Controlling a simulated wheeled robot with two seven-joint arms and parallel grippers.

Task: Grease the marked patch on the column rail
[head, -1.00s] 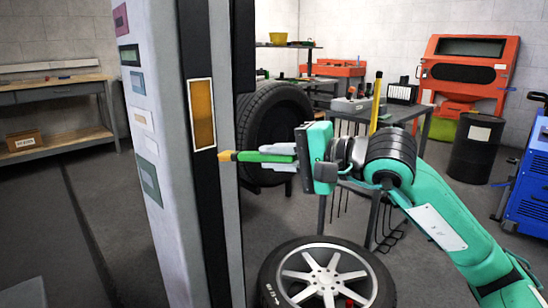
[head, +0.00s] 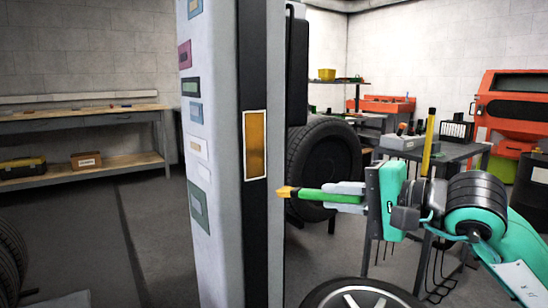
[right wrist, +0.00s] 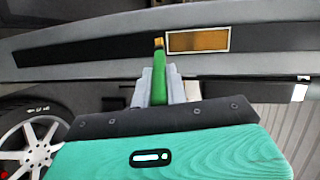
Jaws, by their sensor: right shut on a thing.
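The marked patch (head: 255,145) is an amber rectangle with a white border on the dark rail (head: 254,220) of the upright grey column (head: 215,240). My right gripper (head: 345,192) is shut on a green grease brush (head: 318,196) with a yellow-orange tip, which points left toward the rail. In the head view the tip appears just right of the column and below the patch's level. In the right wrist view the brush (right wrist: 159,75) stands between the fingers, its tip beside the left end of the patch (right wrist: 198,40). I cannot tell whether the tip touches the rail. My left gripper is not in view.
A tire (head: 320,165) stands behind the column, and a wheel (head: 362,296) lies below my right gripper. A metal table (head: 440,152) with tools stands behind the arm. A workbench (head: 80,120) is at the left wall. The floor left of the column is mostly clear.

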